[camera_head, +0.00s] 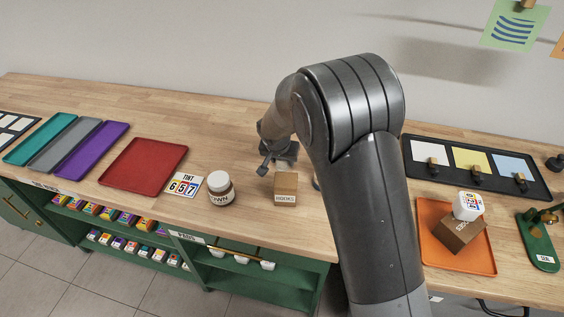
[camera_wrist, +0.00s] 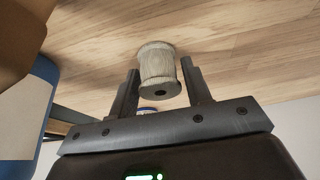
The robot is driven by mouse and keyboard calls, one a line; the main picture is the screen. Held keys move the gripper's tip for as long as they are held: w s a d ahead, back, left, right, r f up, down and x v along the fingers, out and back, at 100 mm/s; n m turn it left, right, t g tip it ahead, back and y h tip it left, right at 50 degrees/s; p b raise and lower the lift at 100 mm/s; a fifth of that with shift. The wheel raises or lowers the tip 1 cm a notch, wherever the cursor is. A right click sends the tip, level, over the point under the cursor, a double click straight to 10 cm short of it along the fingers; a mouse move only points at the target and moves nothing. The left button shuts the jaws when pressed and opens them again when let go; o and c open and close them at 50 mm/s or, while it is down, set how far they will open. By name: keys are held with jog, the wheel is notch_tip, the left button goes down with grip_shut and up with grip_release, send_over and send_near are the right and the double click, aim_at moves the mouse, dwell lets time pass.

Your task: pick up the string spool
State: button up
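The string spool (camera_wrist: 158,72) is pale and grey-beige, with a dark hole in the end that faces the wrist camera. It stands on the wooden counter (camera_wrist: 235,50) in the wrist view. My gripper (camera_wrist: 160,68) is open, with one finger on each side of the spool. Narrow gaps show between the fingers and the spool, so I see no clear grip. In the head view my gripper (camera_head: 272,160) is low over the counter, left of my arm. I cannot make out the spool there.
A brown box (camera_head: 285,188) and a jar (camera_head: 220,189) stand in front of my gripper. A blue and white object (camera_wrist: 25,120) is close at the left of the wrist view. A red tray (camera_head: 145,166) lies left; an orange tray (camera_head: 480,262) lies right.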

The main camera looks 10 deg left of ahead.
jog(key=c, duration=0.6)
jog(key=shift+c, duration=0.2)
